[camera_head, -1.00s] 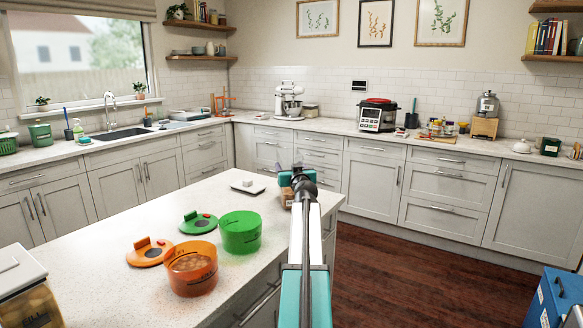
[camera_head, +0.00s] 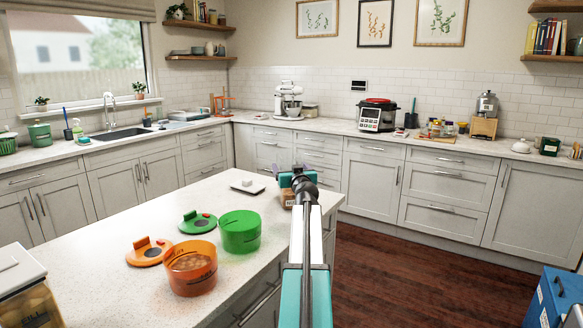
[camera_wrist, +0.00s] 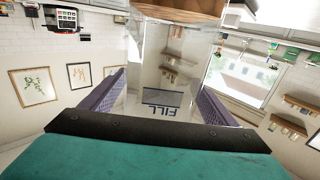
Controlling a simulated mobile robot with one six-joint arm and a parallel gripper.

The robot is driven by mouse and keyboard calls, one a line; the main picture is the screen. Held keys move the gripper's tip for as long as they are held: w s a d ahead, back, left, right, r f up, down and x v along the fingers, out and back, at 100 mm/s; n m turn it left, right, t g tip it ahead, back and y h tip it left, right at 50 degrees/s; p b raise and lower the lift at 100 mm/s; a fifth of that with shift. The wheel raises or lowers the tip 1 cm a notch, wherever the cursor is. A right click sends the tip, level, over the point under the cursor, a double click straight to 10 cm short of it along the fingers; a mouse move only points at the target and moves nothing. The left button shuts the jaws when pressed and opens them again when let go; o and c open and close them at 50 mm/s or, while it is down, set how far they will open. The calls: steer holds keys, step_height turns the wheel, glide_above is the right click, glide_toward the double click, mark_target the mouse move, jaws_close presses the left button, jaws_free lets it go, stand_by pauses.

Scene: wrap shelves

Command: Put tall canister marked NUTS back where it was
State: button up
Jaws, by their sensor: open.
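A clear canister with brown contents and a FILL mark (camera_wrist: 160,98) stands between the spread purple fingers of my gripper (camera_wrist: 162,82) in the wrist view. The wrist view is upside down. No NUTS marking is readable there. In the head view my gripper (camera_head: 299,172) is at the far right end of the island counter. A small brown part of the canister (camera_head: 288,198) shows just left of my arm, low at the counter; the rest is hidden behind my arm. The gripper is open, with the canister still between its fingers.
On the island counter (camera_head: 120,222) are an orange tub (camera_head: 190,268), a green tub (camera_head: 240,232), an orange lid (camera_head: 149,252), a green lid (camera_head: 198,222) and a small white lid-like piece (camera_head: 248,187). Another clear container (camera_head: 25,290) stands at the near left. A blue box (camera_head: 555,298) is at right.

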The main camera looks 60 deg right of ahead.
steer(key=b+v, duration=0.1)
steer(key=v, duration=0.9)
steer(key=shift+s+a, duration=0.15)
steer(key=shift+a, duration=0.05)
stand_by(1.0)
